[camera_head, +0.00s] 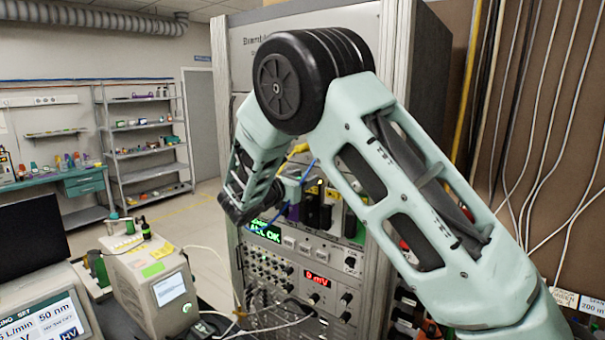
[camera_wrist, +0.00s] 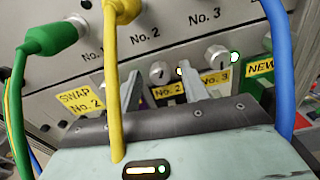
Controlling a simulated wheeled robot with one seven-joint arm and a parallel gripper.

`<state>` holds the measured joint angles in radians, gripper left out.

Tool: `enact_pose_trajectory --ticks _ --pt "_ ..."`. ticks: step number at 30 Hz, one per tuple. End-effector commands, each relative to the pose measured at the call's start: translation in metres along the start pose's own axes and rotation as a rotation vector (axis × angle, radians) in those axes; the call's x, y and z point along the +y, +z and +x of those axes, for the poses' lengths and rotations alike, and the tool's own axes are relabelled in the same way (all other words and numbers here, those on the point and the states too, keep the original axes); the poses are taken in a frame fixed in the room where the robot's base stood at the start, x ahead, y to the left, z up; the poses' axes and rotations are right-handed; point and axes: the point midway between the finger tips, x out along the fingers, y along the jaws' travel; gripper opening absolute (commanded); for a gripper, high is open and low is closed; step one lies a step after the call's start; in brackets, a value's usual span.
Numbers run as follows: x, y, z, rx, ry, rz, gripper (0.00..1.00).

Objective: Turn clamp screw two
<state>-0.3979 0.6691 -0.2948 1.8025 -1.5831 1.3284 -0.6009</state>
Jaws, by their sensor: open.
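My gripper (camera_wrist: 160,76) is open, with one finger on each side of this knob. I cannot tell whether the fingers touch it. The area below "No. 1" is partly hidden by the left finger and the yellow cable. In the head view, my arm covers much of this panel.
A green plug (camera_wrist: 50,38) and a yellow cable (camera_wrist: 116,80) hang at the left; the yellow one passes in front of my gripper body. A blue cable (camera_wrist: 281,60) hangs at the right. In the head view, a printer-like instrument (camera_head: 155,280) stands left of the rack (camera_head: 232,130).

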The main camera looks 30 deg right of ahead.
Motion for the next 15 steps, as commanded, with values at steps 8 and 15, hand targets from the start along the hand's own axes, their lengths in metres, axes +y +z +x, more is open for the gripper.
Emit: enact_pose_trajectory --ticks 8,15 --pt "0.0002 -0.0005 0.0008 0.000 0.001 0.000 0.39" --pt "0.0001 -0.0004 0.0006 0.000 0.000 0.000 0.00"
